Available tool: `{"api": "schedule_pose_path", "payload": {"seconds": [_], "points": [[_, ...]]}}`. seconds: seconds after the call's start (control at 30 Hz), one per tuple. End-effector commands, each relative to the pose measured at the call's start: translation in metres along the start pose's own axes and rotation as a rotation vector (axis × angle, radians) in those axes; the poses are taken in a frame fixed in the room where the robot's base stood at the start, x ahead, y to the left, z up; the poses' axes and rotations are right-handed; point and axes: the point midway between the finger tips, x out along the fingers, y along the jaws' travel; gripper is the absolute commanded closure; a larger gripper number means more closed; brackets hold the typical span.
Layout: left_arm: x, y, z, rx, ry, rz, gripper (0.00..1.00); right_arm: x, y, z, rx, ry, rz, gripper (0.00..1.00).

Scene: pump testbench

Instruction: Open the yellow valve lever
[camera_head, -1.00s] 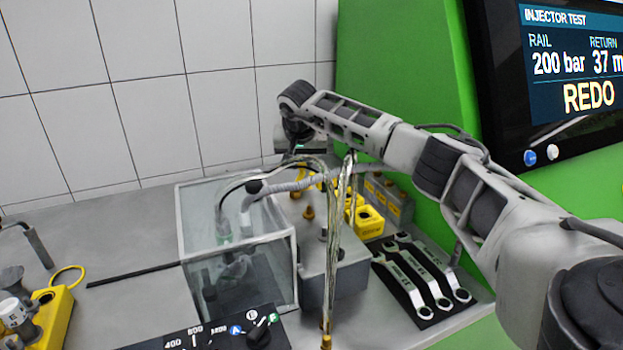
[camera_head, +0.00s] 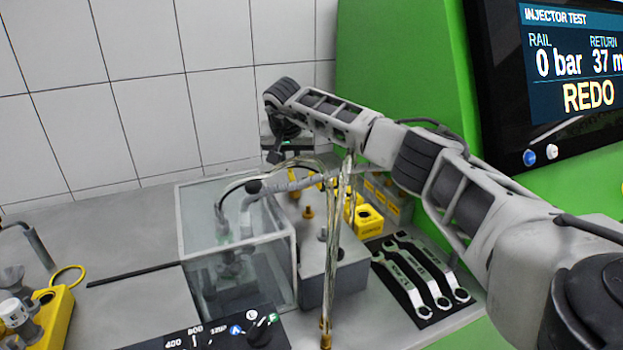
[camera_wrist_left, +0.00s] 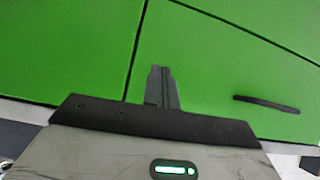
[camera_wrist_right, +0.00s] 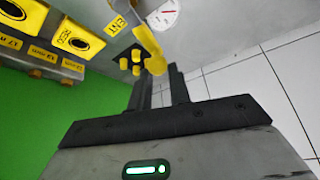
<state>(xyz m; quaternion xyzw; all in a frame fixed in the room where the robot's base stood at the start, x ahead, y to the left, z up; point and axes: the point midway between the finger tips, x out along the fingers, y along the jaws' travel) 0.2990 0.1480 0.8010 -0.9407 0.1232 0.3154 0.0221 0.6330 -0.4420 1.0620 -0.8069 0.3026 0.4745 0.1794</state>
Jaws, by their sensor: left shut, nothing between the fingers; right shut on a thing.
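The yellow valve lever (camera_wrist_right: 148,40) shows in the right wrist view as a yellow bar with its rounded end at my fingertips. My right gripper (camera_wrist_right: 159,72) is shut on the lever's end. In the head view my right arm reaches across to the back, with the right gripper (camera_head: 287,152) near the tiled wall; the lever is hard to make out there, behind hoses. My left gripper (camera_wrist_left: 162,72) is shut and empty, in front of green cabinet doors in the left wrist view. It does not show in the head view.
Clear hoses (camera_head: 333,240) hang in front of a grey block (camera_head: 350,270). A glass box (camera_head: 205,225) stands left of it. Several wrenches (camera_head: 425,285) lie at the right. Yellow sockets (camera_wrist_right: 78,38) and a round gauge (camera_wrist_right: 162,15) are near the lever. The screen (camera_head: 575,65) reads 0 bar and REDO.

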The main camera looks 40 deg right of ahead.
Motion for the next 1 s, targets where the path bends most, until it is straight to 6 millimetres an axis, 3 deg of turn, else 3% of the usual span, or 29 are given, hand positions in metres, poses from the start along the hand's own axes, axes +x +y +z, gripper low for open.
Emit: {"api": "schedule_pose_path", "payload": {"seconds": [0.83,0.9,1.0], "points": [[0.000,0.000,0.000,0.000,0.000,0.000,1.00,0.003,-0.013,0.014,-0.005,-0.017,0.005,0.89],[0.000,0.000,0.000,0.000,0.000,0.000,1.00,0.003,-0.013,0.013,-0.005,-0.016,0.004,0.63],[0.000,0.000,0.000,0.000,0.000,0.000,1.00,0.002,-0.013,0.012,-0.004,-0.013,0.003,0.35]]}}
